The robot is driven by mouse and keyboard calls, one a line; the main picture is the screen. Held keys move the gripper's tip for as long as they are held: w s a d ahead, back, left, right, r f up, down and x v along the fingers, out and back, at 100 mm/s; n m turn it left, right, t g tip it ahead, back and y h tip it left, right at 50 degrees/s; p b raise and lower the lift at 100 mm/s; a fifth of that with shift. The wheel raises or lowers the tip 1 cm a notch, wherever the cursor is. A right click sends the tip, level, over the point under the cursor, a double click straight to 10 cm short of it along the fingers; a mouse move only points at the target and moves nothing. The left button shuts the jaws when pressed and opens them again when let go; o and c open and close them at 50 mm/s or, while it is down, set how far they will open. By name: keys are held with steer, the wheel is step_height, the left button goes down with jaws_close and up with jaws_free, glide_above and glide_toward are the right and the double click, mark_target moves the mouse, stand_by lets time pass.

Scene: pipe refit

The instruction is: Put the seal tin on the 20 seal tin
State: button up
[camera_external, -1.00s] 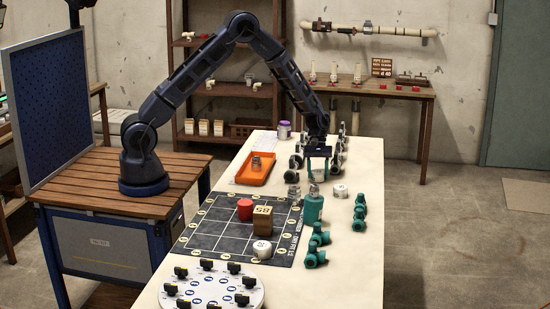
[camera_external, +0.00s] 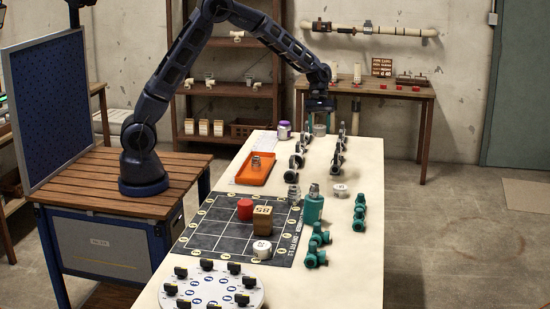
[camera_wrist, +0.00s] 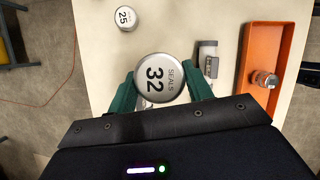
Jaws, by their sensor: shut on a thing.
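My gripper (camera_external: 320,112) is shut on a round silver-grey tin (camera_external: 320,129), held above the far end of the long table. In the wrist view my gripper (camera_wrist: 162,85) has green fingers either side of this tin, whose lid (camera_wrist: 162,78) reads "SEALS 32". A white tin (camera_external: 340,190) stands on the table's right part; in the wrist view a tin marked 25 (camera_wrist: 125,18) stands apart from my gripper. Another white tin (camera_external: 262,250) stands on the dark mat; its number is too small to read surely.
The dark mat (camera_external: 215,236) also holds a red cylinder (camera_external: 245,209) and a wooden block marked 85 (camera_external: 262,220). The table's front right is clear.

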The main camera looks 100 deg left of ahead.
steer(key=shift+r, duration=0.4)
steer(key=shift+d, duration=0.15)
steer(key=w+d+r+m, duration=0.1)
steer(key=w+d+m, duration=0.15)
steer(key=d, duration=1.05)
step_height(320, 180, up, 3)
steer(key=m+g, duration=0.3)
steer(key=m, duration=0.3)
glide_above(260, 246)
steer(key=a, duration=0.1)
steer(key=shift+y, duration=0.4)
steer(key=f, duration=1.9)
steer(key=shift+w+f, duration=0.35)
steer(key=shift+f, duration=0.05)
